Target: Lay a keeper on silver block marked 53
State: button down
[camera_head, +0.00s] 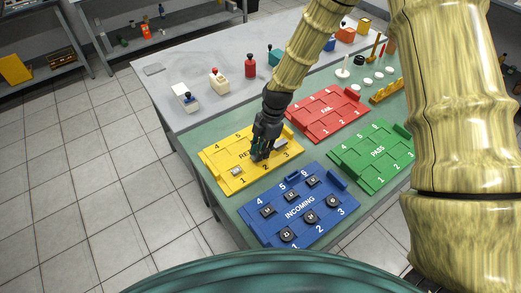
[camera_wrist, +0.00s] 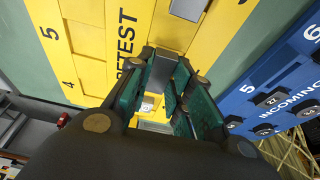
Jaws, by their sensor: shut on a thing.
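My gripper (camera_head: 259,156) is low over the middle of the yellow RETEST tray (camera_head: 218,188). In the wrist view my gripper (camera_wrist: 165,90) has its fingers closed on a plain grey piece (camera_wrist: 160,70), perhaps a keeper. The fingers hide much of that piece. A small silver block (camera_head: 236,171) sits near slot 1 of the tray. It shows with a pale marked top in the wrist view (camera_wrist: 147,107), but I cannot read its number. Another grey piece (camera_head: 281,145) lies near the tray's right side, apart from the silver block; it also shows in the wrist view (camera_wrist: 188,8).
The blue INCOMING tray (camera_head: 333,222) in front holds several dark numbered pieces. The red FAIL tray (camera_head: 325,115) and green PASS tray (camera_head: 375,155) look empty.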

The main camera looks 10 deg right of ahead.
jog(key=c, duration=1.2)
grip_release()
jog(key=c, duration=0.5)
jog(key=shift+r, duration=0.1)
jog(key=shift+r+p, duration=1.45)
jog(key=shift+r, duration=0.7)
jog(key=o, duration=0.5)
jog(key=shift+o, duration=0.2)
